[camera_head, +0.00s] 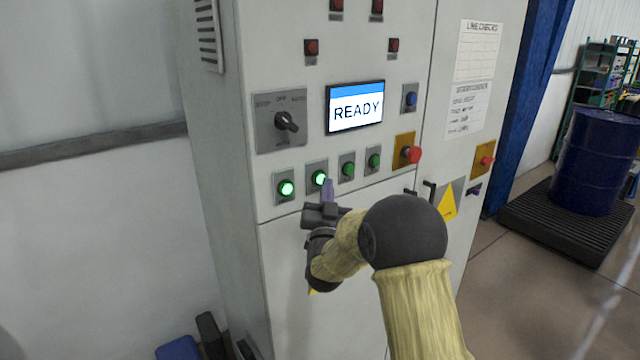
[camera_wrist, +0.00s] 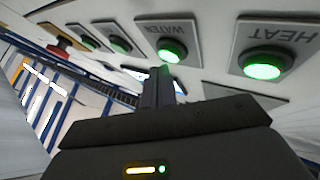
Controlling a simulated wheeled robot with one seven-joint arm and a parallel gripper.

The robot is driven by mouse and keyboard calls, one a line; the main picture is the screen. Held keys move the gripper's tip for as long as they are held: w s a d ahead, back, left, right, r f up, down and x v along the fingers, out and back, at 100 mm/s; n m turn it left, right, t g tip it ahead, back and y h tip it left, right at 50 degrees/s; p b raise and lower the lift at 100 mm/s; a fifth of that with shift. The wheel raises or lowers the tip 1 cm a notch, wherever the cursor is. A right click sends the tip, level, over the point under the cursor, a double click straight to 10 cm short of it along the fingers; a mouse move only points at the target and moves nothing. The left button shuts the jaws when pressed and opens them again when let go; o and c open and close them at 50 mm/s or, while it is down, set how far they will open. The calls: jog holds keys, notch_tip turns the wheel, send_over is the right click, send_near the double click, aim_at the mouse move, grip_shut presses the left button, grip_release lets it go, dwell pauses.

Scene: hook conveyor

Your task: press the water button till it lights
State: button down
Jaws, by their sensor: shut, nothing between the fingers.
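The water button (camera_wrist: 171,50) is a round green button on a plate marked WATER in the wrist view, and it glows bright green. In the head view it is the second button from the left (camera_head: 319,178), also lit. My gripper (camera_head: 328,186) is shut and empty, its fingertips just in front of and below the water button. In the wrist view the fingers (camera_wrist: 158,88) end close to the button's lower edge. I cannot tell whether they touch it.
The lit HEAT button (camera_wrist: 263,64) is beside it; it is leftmost in the head view (camera_head: 286,188). Two darker green buttons (camera_head: 347,169) and a red mushroom button (camera_head: 413,155) lie to the right. A screen (camera_head: 355,107) above reads READY. A black rotary switch (camera_head: 286,121) is at upper left.

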jog(key=shift+s+d, duration=0.1)
jog(key=shift+s, duration=0.05)
jog(key=s+d+b, duration=0.1)
jog(key=s, duration=0.1)
jog(key=s+d+b, duration=0.1)
jog(key=s+b, duration=0.1)
jog(key=shift+d, duration=0.4)
dwell(0.3)
jog(key=shift+f, duration=0.1)
dwell(0.4)
